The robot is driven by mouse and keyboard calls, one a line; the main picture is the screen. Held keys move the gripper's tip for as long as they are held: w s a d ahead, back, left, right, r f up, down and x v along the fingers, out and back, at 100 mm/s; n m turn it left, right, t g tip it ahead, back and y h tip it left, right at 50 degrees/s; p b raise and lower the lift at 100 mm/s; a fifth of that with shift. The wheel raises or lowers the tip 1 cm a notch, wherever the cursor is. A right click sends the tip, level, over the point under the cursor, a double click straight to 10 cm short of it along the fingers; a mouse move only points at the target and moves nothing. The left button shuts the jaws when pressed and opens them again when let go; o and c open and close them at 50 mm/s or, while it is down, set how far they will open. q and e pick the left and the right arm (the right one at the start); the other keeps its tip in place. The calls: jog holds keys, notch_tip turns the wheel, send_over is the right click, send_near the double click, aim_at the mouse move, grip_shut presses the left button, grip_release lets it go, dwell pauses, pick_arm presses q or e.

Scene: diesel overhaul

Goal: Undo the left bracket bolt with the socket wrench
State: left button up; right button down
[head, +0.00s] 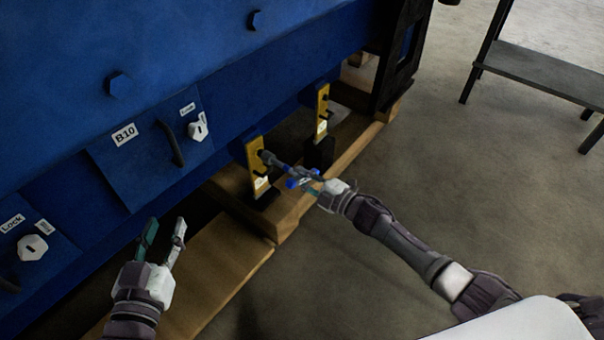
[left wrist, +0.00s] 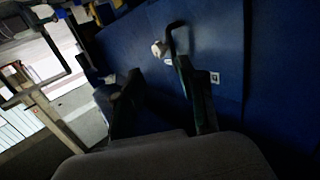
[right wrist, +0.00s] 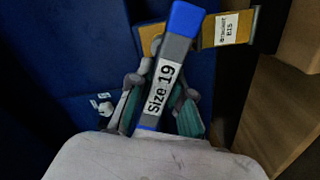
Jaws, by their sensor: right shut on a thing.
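The socket wrench (head: 281,167) has a dark socket end and a blue-and-grey handle. Its handle, labelled "Size 19", fills the middle of the right wrist view (right wrist: 170,70). My right gripper (head: 318,187) is shut on the wrench. The socket end is at the upper part of the left yellow bracket (head: 254,150) and covers the bolt there; I cannot tell whether it is fully seated. The right yellow bracket (head: 322,104) stands farther back with a dark bolt on it. My left gripper (head: 164,236) is open and empty, in front of the blue housing, away from the brackets.
The blue engine housing (head: 190,60) fills the upper left, with a B10 panel (head: 140,150), its handle and white knobs. Wooden beams (head: 215,265) lie beneath it. A dark bench (head: 545,70) stands at upper right. The concrete floor between is clear.

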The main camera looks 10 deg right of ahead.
jog(key=m+p, duration=0.2)
jog(key=m, duration=0.3)
jog(key=shift+r, duration=0.15)
jog(key=m+p, duration=0.1)
jog(key=m, duration=0.3)
jog(key=shift+m+p, duration=0.35)
jog(key=shift+m, duration=0.05)
jog(key=m, duration=0.5)
jog(key=shift+p, duration=0.35)
jog(key=shift+m, duration=3.6)
jog(key=m, duration=0.2)
jog(key=shift+m, duration=0.3)
pick_arm(q)
jog(key=s+a+f+g+y, duration=0.1)
jog(key=s+a+f+g, duration=0.2)
jog(key=s+f+g, duration=0.3)
jog(key=s+a+f+g+y, duration=0.2)
jog(key=s+a+f+g, duration=0.1)
jog(key=s+f+g, duration=0.3)
jog(key=s+f, duration=0.1)
jog(key=s, duration=0.1)
jog(key=shift+s+f+n, duration=0.15)
jog(key=shift+s+n, duration=0.15)
jog(key=shift+s, duration=0.05)
jog(key=shift+w, duration=0.1)
